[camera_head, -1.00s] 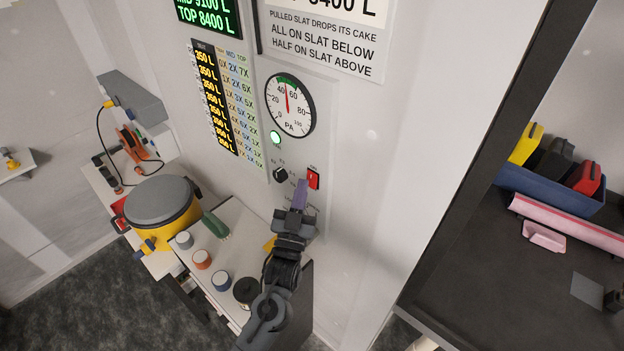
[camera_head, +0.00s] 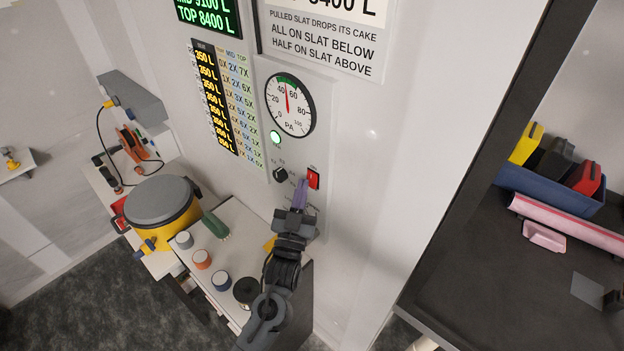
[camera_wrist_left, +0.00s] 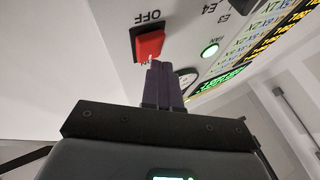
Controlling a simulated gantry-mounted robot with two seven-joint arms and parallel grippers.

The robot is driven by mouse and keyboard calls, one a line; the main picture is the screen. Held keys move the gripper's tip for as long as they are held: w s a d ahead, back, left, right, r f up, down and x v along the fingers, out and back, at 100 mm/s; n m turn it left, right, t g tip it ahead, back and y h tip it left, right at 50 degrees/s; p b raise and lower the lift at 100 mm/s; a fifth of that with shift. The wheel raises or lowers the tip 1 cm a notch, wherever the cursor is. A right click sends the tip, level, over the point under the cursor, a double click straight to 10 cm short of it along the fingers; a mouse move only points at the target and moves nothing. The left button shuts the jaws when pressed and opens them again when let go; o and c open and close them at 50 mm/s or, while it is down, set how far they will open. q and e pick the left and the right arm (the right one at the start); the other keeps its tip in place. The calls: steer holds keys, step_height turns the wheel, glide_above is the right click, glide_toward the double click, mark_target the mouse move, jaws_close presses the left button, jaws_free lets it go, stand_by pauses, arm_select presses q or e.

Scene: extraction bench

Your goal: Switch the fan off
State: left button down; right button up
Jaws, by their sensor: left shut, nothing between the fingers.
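The red rocker switch (camera_head: 313,179) sits on the wall panel below the round gauge. In the left wrist view the switch (camera_wrist_left: 149,45) shows a label OFF at one end; the label at the other end is partly hidden by my fingers. My left gripper (camera_head: 302,184) is shut and empty, its purple fingertips close beside the switch. In the left wrist view the fingertips (camera_wrist_left: 158,65) are by the end away from OFF; I cannot tell whether they touch. The fan lamp (camera_head: 275,137) is lit green. My right gripper is not in view.
A black knob (camera_head: 280,174) is left of the switch. The pressure gauge (camera_head: 290,105) reads a little under 50. Below stands a bench with several small jars, a green brush (camera_head: 215,225) and a yellow pot (camera_head: 163,212). A dark shelf (camera_head: 470,270) is at right.

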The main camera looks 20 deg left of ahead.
arm_select(q)
steer(key=shift+w, duration=0.15)
steer(key=shift+w+d, duration=0.15)
steer(key=shift+w, duration=0.05)
steer(key=shift+w+f+b, duration=0.1)
steer(key=shift+f+b, duration=0.25)
stand_by(0.6)
steer(key=shift+r, duration=0.1)
steer(key=shift+s+r+p, duration=0.2)
steer(key=shift+r+p, duration=0.1)
steer(key=shift+p, duration=0.15)
steer(key=shift+s, duration=0.1)
